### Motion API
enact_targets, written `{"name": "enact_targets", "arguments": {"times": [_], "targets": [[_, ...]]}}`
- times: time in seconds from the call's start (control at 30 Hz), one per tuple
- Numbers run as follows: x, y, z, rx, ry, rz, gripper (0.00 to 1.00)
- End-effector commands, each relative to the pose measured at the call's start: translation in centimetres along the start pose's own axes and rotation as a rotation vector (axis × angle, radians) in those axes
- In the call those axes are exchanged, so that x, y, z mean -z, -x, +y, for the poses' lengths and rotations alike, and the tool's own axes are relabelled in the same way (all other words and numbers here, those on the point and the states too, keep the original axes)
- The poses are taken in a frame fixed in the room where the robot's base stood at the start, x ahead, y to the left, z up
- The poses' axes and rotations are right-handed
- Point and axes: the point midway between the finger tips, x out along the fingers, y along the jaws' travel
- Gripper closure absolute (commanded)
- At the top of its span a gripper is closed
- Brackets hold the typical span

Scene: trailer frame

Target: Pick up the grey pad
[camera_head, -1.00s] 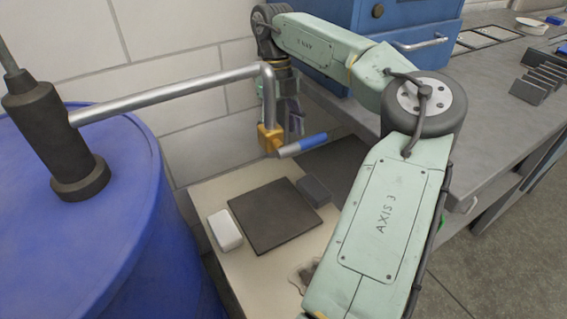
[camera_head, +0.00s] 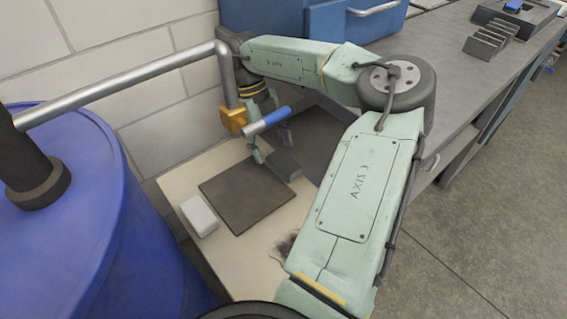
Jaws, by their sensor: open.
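The grey pad (camera_head: 285,166) is a small dark grey block lying at the back right edge of a dark square mat (camera_head: 245,197) on a pale low table. My gripper (camera_head: 271,148) is open and points down just above and behind the pad. One finger shows at the pad's left and the other near its far right side. I cannot tell whether either finger touches it. A tap with a blue handle (camera_head: 266,120) partly hides the gripper.
A white block (camera_head: 198,216) lies left of the mat. A blue drum (camera_head: 70,215) with a metal pipe (camera_head: 130,83) stands at left, the pipe reaching close to my wrist. A grey workbench (camera_head: 440,75) runs along the right. A tiled wall is behind.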

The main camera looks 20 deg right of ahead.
Motion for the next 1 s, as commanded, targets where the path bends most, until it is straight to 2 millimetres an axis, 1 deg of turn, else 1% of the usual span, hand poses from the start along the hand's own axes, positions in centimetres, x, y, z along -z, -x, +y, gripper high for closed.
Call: {"name": "enact_targets", "arguments": {"times": [0.03, 0.1, 0.33, 0.9, 0.97, 1.0], "targets": [[0.1, -0.73, -0.02, -0.001, 0.0, 0.001, 0.35], [0.1, -1.33, -0.03, -0.001, -0.001, 0.0, 0.35], [0.04, -1.5, -0.01, 0.0, -0.001, -0.001, 0.36], [0.03, -1.46, -0.01, 0.0, -0.001, -0.001, 0.74], [0.03, -1.46, -0.01, 0.0, 0.0, -0.001, 0.78], [0.03, -1.46, -0.01, 0.0, -0.001, -0.001, 0.78]]}}
